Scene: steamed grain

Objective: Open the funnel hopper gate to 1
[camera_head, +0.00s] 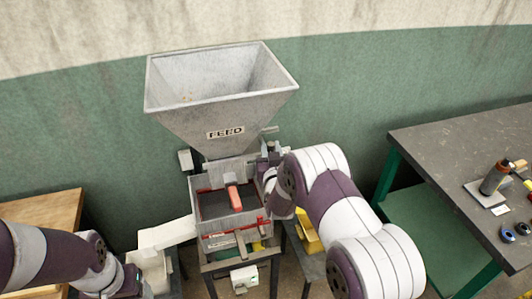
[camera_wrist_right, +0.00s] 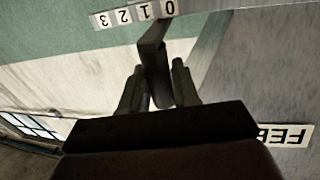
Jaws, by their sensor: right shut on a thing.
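The funnel hopper (camera_head: 221,88) is a grey metal funnel with a FEED label (camera_head: 226,132), above a sieve machine. My right gripper (camera_head: 268,152) is at the right side of the hopper's neck, partly hidden by my arm. In the right wrist view, which is upside down, my right gripper (camera_wrist_right: 157,80) is shut on a dark gate handle (camera_wrist_right: 154,42). The handle's far end is beside a number scale (camera_wrist_right: 134,14) marked 0 to 3, close to the 0 and 1 plates. My left gripper (camera_head: 128,282) is at the bottom left; its fingers are unclear.
The sieve box (camera_head: 212,205) with a red handle (camera_head: 234,196) is below the hopper. A white chute (camera_head: 167,233) leads left. A dark-topped workbench (camera_head: 455,140) with tools stands at the right. A wooden table (camera_head: 50,212) is at the left.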

